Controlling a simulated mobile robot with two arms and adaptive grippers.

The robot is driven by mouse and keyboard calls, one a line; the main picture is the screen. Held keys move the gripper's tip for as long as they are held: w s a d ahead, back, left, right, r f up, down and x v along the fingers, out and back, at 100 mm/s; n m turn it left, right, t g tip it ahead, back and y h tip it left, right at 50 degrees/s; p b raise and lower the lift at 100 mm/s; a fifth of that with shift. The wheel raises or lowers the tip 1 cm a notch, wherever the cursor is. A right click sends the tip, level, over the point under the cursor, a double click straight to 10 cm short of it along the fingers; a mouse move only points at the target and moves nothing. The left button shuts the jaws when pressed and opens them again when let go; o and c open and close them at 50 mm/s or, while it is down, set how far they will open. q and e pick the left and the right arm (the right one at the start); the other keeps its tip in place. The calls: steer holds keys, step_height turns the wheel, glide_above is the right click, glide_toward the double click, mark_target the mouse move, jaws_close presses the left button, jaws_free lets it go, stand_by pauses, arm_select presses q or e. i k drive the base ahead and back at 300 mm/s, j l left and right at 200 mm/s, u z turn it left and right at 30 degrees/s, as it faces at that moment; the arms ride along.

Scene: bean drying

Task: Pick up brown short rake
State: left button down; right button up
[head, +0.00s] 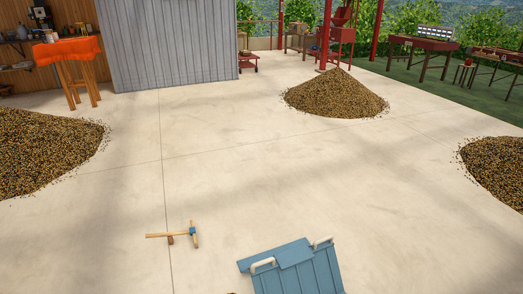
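A short brown wooden rake (160,235) lies on the pale concrete floor, left of centre near the bottom of the head view. Its handle points left, and its crosspiece is at the right end with a small bluish patch on it. A darker brown block shows beside the handle near the head. Neither of my grippers is in view.
A blue panel with two pale handles (301,271) is at the bottom edge, right of the rake. Bean piles lie at left (40,150), back centre (335,95) and right (498,168). An orange-covered stand (68,50) is back left. Open floor surrounds the rake.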

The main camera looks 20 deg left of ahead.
mark_target(192, 231)
steer(key=u, duration=1.25)
steer(key=j, duration=0.55)
steer(key=i+j+z, duration=0.15)
steer(key=j, duration=0.55)
steer(key=i+j+z, duration=0.2)
steer(key=j, duration=0.45)
steer(key=j+z, duration=0.15)
steer(key=j, duration=0.55)
